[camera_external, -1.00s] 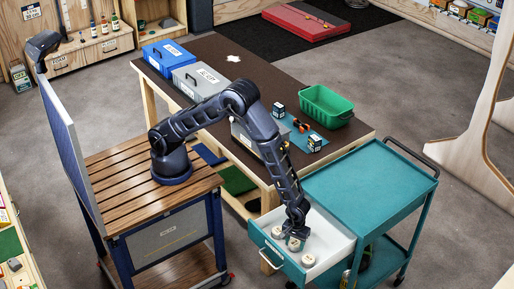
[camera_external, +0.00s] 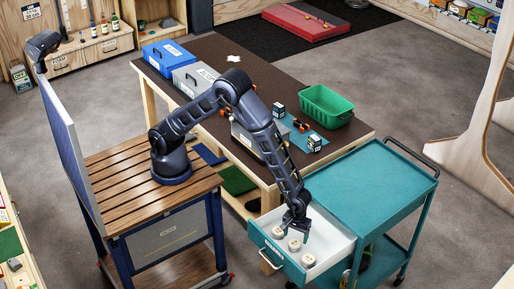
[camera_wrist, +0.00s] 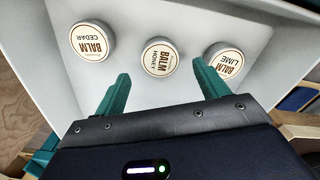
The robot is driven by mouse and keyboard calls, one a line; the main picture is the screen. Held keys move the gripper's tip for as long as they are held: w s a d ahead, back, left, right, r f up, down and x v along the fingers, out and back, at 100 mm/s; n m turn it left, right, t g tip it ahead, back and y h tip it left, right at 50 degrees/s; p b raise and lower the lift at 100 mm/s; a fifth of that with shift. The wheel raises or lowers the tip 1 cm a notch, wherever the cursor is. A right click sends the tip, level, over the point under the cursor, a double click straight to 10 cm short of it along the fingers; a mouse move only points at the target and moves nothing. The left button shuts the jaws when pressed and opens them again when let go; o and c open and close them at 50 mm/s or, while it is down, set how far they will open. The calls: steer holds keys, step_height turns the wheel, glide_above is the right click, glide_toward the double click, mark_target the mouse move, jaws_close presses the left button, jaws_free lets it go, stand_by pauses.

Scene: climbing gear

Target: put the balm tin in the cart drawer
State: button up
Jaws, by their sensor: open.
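Three round balm tins lie in the open white cart drawer (camera_external: 323,237). In the wrist view they read cedar (camera_wrist: 93,39) at left, honey (camera_wrist: 160,57) in the middle and lime (camera_wrist: 223,62) at right. In the external view the tins (camera_external: 294,245) sit in a row. My gripper (camera_external: 294,226) is over the drawer, above the tins. In the wrist view its two green fingers (camera_wrist: 161,88) are apart with nothing between them. The honey tin lies just beyond the fingertips, and the right finger partly covers the lime tin.
The teal cart top (camera_external: 372,184) beside the drawer is bare. The dark table (camera_external: 245,60) behind holds a green bin (camera_external: 326,105), toolboxes (camera_external: 198,80) and small boxes (camera_external: 314,143). The drawer's walls rise around the tins.

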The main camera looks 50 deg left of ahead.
mark_target(295, 243)
step_height(295, 243, up, 7)
steer(key=w+a+r+m+h, duration=0.1)
steer(key=w+a+r, duration=1.2)
steer(key=a+r, duration=0.2)
steer(key=w+a+r+m+t, duration=0.1)
steer(key=w+a+r, duration=0.1)
steer(key=a+r, duration=0.45)
steer(key=w+a+r, duration=0.2)
steer(key=a+r, duration=0.2)
steer(key=a, duration=0.6)
steer(key=s+a+r+m+t, duration=0.15)
steer(key=a+r, duration=0.25)
steer(key=a, duration=0.5)
steer(key=s+a+r+t, duration=0.1)
steer(key=s+a+r, duration=0.25)
steer(key=a, duration=0.55)
steer(key=s+a+r+m+t+y, duration=0.1)
steer(key=s+a, duration=1)
steer(key=a, duration=0.2)
steer(key=shift+s+r, duration=0.2)
steer(key=shift+s, duration=0.05)
